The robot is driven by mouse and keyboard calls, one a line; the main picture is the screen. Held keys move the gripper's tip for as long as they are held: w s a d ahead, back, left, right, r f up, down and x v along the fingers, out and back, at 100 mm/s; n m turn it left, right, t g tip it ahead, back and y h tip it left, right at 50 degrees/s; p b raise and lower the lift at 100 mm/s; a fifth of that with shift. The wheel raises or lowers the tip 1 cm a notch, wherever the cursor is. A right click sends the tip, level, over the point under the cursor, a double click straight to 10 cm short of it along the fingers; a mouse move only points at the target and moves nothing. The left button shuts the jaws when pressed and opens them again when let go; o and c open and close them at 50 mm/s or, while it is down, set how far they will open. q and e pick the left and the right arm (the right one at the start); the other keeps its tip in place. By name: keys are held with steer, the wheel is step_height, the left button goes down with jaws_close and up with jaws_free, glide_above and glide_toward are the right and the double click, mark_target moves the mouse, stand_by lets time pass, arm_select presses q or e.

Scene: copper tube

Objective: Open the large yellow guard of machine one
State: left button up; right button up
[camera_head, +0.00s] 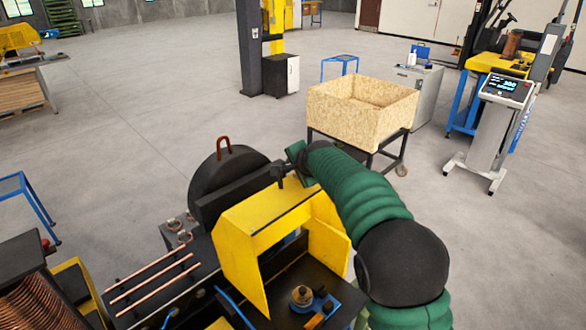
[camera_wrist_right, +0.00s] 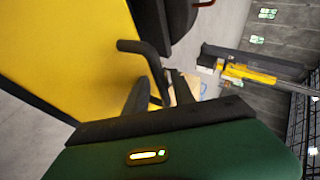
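The large yellow guard (camera_head: 262,222) of the machine stands over its bed in the lower middle of the head view. Its yellow panel (camera_wrist_right: 70,55) fills the upper left of the right wrist view. A black bent handle (camera_wrist_right: 145,52) stands out from that panel. My right gripper (camera_wrist_right: 160,92) is at this handle, with its dark fingers apart and the handle's end between them. Contact is unclear. In the head view my right gripper (camera_head: 288,168) is at the guard's upper edge, partly hidden by my green sleeve. My left gripper is out of view.
A black round housing (camera_head: 228,172) sits behind the guard. Copper tubes (camera_head: 150,280) lie on the machine to the left. A wooden bin (camera_head: 362,105) on a wheeled frame stands beyond my right arm. A display stand (camera_head: 500,100) is at the right. Open floor lies behind the machine.

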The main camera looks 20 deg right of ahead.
steer(key=shift+s+f, duration=0.15)
steer(key=shift+s+b, duration=0.15)
steer(key=shift+b, duration=0.2)
steer(key=b+v, duration=0.3)
steer(key=v, duration=0.2)
steer(key=shift+s+r, duration=0.25)
steer(key=b+v, duration=0.3)
steer(key=v, duration=0.7)
steer(key=shift+r+b, duration=0.25)
steer(key=shift+b, duration=0.1)
steer(key=shift+s, duration=0.3)
